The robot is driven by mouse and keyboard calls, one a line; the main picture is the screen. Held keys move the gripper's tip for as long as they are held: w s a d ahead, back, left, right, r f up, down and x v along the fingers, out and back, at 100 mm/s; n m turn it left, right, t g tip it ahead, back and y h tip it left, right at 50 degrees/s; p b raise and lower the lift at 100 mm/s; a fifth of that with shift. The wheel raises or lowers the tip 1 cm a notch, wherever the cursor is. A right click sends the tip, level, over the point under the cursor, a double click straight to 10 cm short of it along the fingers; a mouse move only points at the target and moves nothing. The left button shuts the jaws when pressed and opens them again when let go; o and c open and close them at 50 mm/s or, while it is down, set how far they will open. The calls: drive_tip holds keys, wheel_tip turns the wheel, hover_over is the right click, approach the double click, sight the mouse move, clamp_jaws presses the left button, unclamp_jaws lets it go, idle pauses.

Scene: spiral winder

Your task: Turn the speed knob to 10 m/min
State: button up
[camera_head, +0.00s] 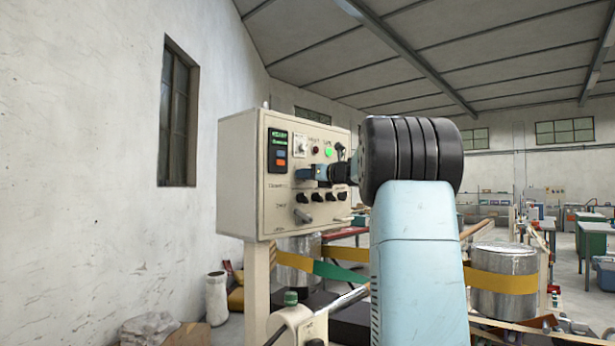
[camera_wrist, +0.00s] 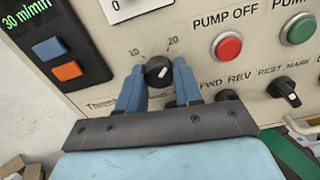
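The speed knob (camera_wrist: 158,72) is a small black round knob with a white pointer mark, on the cream control panel (camera_head: 238,185). In the wrist view it sits between the two blue fingers of my gripper (camera_wrist: 158,80), which appear to touch it on both sides. The scale figures 10 and 20 show above it, left and right. The pointer tilts to the right. The green display (camera_wrist: 28,15) above reads 30 m/min. In the head view my gripper (camera_head: 322,173) reaches the panel face from the right, and the knob is hidden there.
A red PUMP OFF button (camera_wrist: 228,45), a green button (camera_wrist: 298,28) and a FWD/REV knob (camera_wrist: 227,96) lie right of the fingers. Blue and orange buttons (camera_wrist: 67,71) lie to the left. The drum (camera_head: 503,270) with a yellow band stands farther right.

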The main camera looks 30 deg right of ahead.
drive_tip(key=c, duration=0.5)
drive_tip(key=shift+c, duration=0.2)
drive_tip(key=shift+n, duration=0.3)
drive_tip(key=n, duration=1.6)
drive_tip(key=shift+f+n, duration=0.1)
drive_tip(key=shift+n, duration=0.6)
drive_tip(key=o, duration=0.8)
drive_tip(key=shift+o, duration=1.2)
